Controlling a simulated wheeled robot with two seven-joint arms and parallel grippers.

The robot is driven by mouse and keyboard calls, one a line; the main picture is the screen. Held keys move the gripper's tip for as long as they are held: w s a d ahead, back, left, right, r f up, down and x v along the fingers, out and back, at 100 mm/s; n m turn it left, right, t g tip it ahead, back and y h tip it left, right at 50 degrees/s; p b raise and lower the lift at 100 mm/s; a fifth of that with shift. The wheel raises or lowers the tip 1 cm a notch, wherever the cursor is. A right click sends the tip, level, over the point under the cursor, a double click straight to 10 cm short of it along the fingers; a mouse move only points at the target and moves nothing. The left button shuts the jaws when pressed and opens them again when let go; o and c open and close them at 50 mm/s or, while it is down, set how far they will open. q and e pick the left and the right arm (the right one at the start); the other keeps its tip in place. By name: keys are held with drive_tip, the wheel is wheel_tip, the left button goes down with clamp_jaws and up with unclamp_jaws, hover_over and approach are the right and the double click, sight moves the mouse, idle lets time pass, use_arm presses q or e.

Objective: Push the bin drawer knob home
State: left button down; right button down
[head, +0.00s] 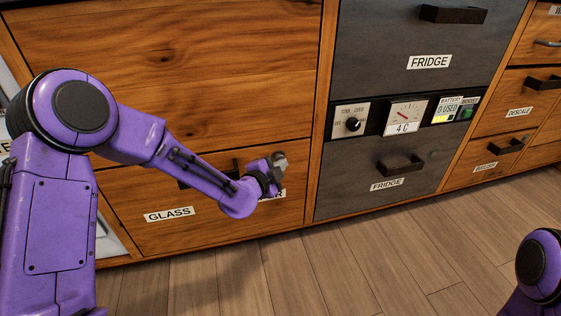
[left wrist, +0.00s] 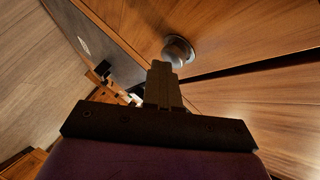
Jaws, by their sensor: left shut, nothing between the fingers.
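In the left wrist view, a round silver knob (left wrist: 179,50) sits on a wooden drawer front (left wrist: 125,25). My shut, empty left gripper (left wrist: 161,68) points at it; its tip overlaps the knob's lower edge, and I cannot tell whether they touch. In the head view, my left gripper (head: 279,160) is in front of the upper right part of the wooden drawer front labelled GLASS (head: 225,225). The knob cannot be told apart from the gripper there. My right gripper is out of view.
A dark handle (head: 190,183) and a second label (head: 278,195) are partly hidden behind my left arm. Grey fridge drawers (head: 350,190) with a dial panel (head: 350,121) stand to the right. The plank floor (head: 330,275) in front is clear.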

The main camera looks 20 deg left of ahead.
use_arm(q)
drive_tip(key=shift+w+a, duration=0.45)
drive_tip(key=shift+w, duration=0.15)
idle(0.6)
drive_tip(key=s+d, duration=0.1)
drive_tip(key=s+d+p, duration=0.1)
drive_tip(key=s, duration=0.1)
idle(0.7)
drive_tip(key=s+d, duration=0.2)
drive_tip(key=s, duration=0.2)
drive_tip(key=shift+s+d, duration=0.1)
drive_tip(key=shift+d, duration=0.3)
idle(0.4)
